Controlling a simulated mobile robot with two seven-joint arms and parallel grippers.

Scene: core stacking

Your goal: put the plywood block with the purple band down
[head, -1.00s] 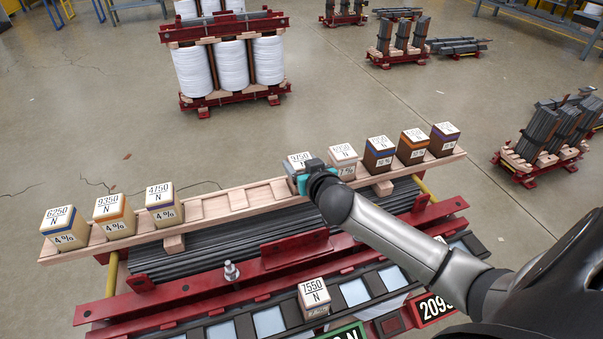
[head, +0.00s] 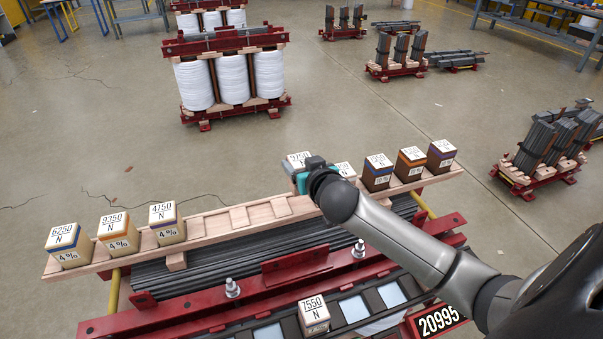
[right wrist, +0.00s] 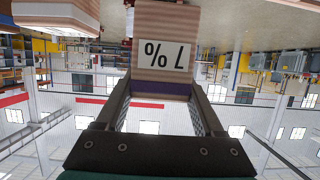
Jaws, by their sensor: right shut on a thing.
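My right gripper (head: 308,171) is shut on the plywood block with the purple band (head: 298,159), whose top label reads 9750 N. In the right wrist view this block (right wrist: 165,55) sits between the two fingers, with a 7 % label and the purple band. It is upright at the far side of the long wooden rack (head: 222,226), right of its empty recesses. I cannot tell whether its underside touches the rack. The block beside it on the right (head: 346,169) is partly hidden by my gripper. My left gripper is not in view.
Three pale blocks (head: 116,232) stand at the rack's left end and three brown blocks (head: 410,166) at its right. Empty recesses lie between. A 7550 N block (head: 313,315) stands in front, near upright bolts (head: 232,287) on the red frame (head: 290,268).

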